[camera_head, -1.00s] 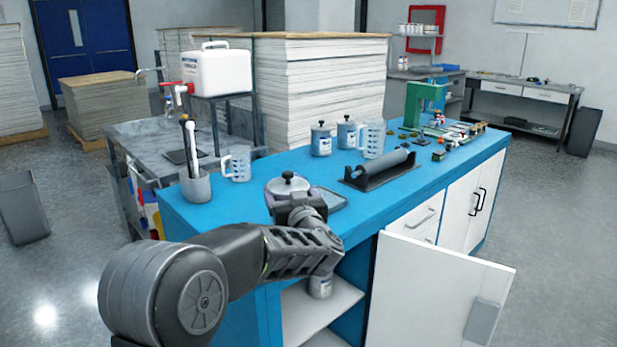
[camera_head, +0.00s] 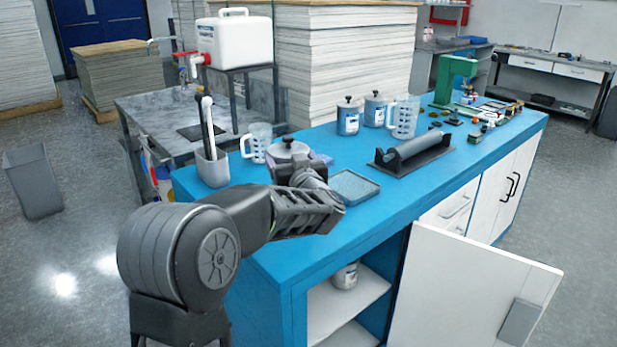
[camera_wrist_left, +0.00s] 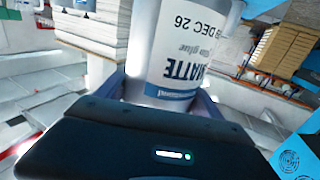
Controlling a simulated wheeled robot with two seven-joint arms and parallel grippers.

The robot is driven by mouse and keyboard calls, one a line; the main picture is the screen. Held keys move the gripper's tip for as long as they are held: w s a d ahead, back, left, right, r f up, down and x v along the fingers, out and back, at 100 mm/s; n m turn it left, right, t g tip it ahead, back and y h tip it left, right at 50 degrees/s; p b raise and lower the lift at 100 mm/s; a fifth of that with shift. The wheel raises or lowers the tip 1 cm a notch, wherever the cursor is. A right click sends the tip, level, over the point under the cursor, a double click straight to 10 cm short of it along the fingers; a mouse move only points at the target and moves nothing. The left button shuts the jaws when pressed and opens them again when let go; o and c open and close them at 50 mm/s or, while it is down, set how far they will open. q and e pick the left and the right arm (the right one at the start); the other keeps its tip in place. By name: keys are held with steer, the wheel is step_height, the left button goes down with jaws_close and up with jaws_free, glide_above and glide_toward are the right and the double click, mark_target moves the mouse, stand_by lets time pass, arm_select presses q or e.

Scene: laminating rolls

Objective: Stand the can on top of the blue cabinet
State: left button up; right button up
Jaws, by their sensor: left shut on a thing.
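My left gripper (camera_head: 302,164) is shut on a can (camera_head: 287,150) with a grey lid and black knob. In the left wrist view the held can (camera_wrist_left: 185,45) fills the top middle, its "MATTE" label upside down. In the head view it shows over the near left part of the blue cabinet (camera_head: 262,238); my gripper hides its lower part, so I cannot tell whether it touches the top. Two similar cans, a nearer one (camera_head: 347,118) and a farther one (camera_head: 375,109), stand on the cabinet top. Another can (camera_head: 346,275) stands on the inside shelf. My right gripper is not in view.
Around the held can are a cup of tools (camera_head: 212,169), a clear measuring jug (camera_head: 257,142), a blue-grey tray (camera_head: 354,187) and a roller on a black base (camera_head: 413,153). The cabinet door (camera_head: 480,290) stands open. The top's front strip is clear.

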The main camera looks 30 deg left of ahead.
arm_select(q)
steer(key=shift+f, duration=1.35)
steer(key=shift+f+b, duration=0.55)
steer(key=shift+f, duration=1.95)
steer(key=shift+f, duration=0.2)
steer(key=o, duration=2.1)
